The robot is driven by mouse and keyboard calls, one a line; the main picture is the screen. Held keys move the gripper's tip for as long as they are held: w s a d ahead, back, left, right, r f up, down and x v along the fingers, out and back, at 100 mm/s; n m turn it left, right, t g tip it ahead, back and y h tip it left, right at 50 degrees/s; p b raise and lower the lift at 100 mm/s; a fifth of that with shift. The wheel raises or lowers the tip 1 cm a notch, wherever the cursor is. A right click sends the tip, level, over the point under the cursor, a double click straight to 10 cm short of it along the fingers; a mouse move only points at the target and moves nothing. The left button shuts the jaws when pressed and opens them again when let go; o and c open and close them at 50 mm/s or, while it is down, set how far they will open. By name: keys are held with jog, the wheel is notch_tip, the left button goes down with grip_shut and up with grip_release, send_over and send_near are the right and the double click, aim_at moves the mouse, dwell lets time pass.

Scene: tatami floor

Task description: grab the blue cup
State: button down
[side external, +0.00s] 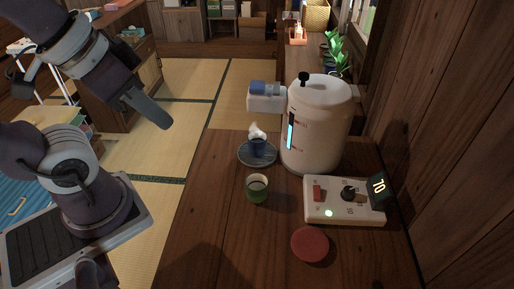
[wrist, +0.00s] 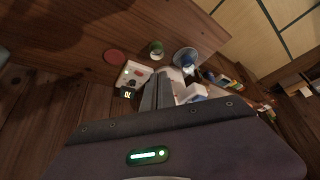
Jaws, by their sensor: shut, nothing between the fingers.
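The blue cup (side external: 258,148) stands on a round blue-grey saucer (side external: 243,158) on the wooden table. Something white shows at its top. It also shows small in the wrist view (wrist: 187,58), near the top centre. A green cup (side external: 257,189) stands apart, in front of the saucer in the side view, and shows in the wrist view (wrist: 157,48). My gripper (side external: 150,110) hangs in the air at the upper left, well away from the cups. In the wrist view its fingers (wrist: 158,95) are together with nothing between them.
A control box (side external: 334,210) and a red disc (side external: 310,244) lie at the right. The table's left front is clear. A wooden wall borders the right.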

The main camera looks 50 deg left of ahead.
jog(key=c, duration=2.2)
grip_release()
jog(key=c, duration=0.6)
grip_release()
jog(key=shift+o, duration=0.2)
